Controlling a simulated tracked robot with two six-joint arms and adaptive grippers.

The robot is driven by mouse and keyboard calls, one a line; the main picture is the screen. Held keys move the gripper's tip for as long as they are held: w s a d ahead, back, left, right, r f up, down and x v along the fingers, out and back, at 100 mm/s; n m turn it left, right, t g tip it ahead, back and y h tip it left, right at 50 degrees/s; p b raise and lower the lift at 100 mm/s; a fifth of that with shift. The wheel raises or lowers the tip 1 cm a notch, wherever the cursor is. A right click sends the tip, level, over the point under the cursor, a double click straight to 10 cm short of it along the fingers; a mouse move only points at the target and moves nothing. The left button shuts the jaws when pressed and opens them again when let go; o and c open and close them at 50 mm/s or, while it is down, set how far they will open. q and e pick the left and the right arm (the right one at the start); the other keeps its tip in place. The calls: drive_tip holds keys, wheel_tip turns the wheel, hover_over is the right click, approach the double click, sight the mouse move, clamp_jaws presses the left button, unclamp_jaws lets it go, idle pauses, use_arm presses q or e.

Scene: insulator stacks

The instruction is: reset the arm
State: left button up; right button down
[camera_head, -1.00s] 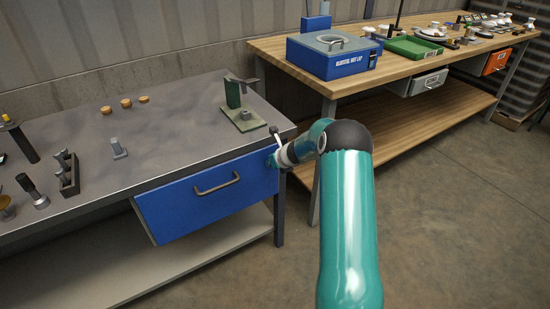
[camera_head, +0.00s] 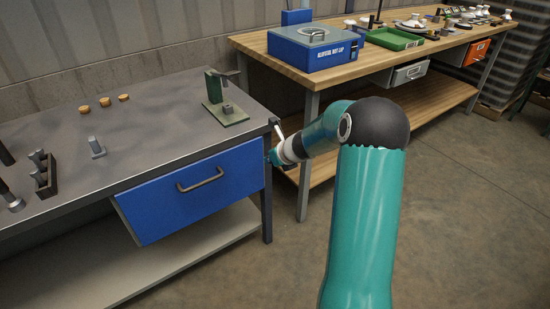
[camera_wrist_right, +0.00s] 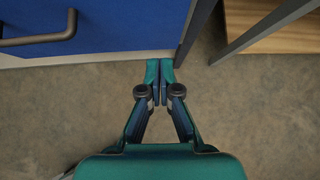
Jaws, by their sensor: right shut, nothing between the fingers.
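My right arm (camera_head: 362,225) rises from the bottom of the head view and bends left toward the grey bench's right end. My right gripper (camera_wrist_right: 159,72) shows in the right wrist view with its two fingers together and nothing between them. It points toward the bench's corner leg, above the concrete floor. My left gripper and left arm are not in view.
The blue drawer (camera_head: 190,190) hangs under the grey bench (camera_head: 150,135), which holds a green press stand (camera_head: 222,105), several corks and small metal parts. A wooden workbench (camera_head: 380,80) with a blue box (camera_head: 318,48) and a green tray (camera_head: 394,39) stands behind. Floor (camera_head: 470,200) at right is clear.

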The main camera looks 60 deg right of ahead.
drive_tip(key=w+a+f+n+g+y, duration=0.15)
drive_tip(key=a+f, duration=0.25)
drive_tip(key=a, duration=0.4)
drive_tip(key=w+a+f+n+y, duration=0.3)
drive_tip(key=a+f, duration=0.1)
drive_tip(key=a, duration=0.5)
drive_tip(key=w+a+f+n+g+y, duration=0.1)
drive_tip(key=w+a+f+n+y, duration=0.2)
drive_tip(key=a, duration=0.5)
drive_tip(key=s+a+f+n+g, duration=0.2)
drive_tip(key=s+a+f+n, duration=0.25)
drive_tip(key=a, duration=0.35)
drive_tip(key=s+a+f+n+g, duration=0.25)
drive_tip(key=a+f+n, duration=0.2)
drive_tip(key=a, duration=0.35)
drive_tip(key=s+a+f+n+g, duration=0.1)
drive_tip(key=s+a+f+n, duration=0.25)
drive_tip(key=s+n, duration=0.35)
drive_tip(key=s+a+f+n+g, duration=0.1)
drive_tip(key=s+a+f+n, duration=0.1)
drive_tip(key=s+a+n, duration=0.6)
drive_tip(key=w+d+r+n+t+p, duration=0.1)
drive_tip(key=w+d+r+n+p, duration=0.1)
drive_tip(key=r+n+p, duration=0.6)
wheel_tip(320, 180, up, 5)
drive_tip(key=w+p, duration=0.1)
drive_tip(key=p, duration=0.3)
drive_tip(key=shift+w+r+t+p, duration=0.2)
drive_tip(key=shift+t+p, duration=0.1)
drive_tip(key=shift+p, duration=0.1)
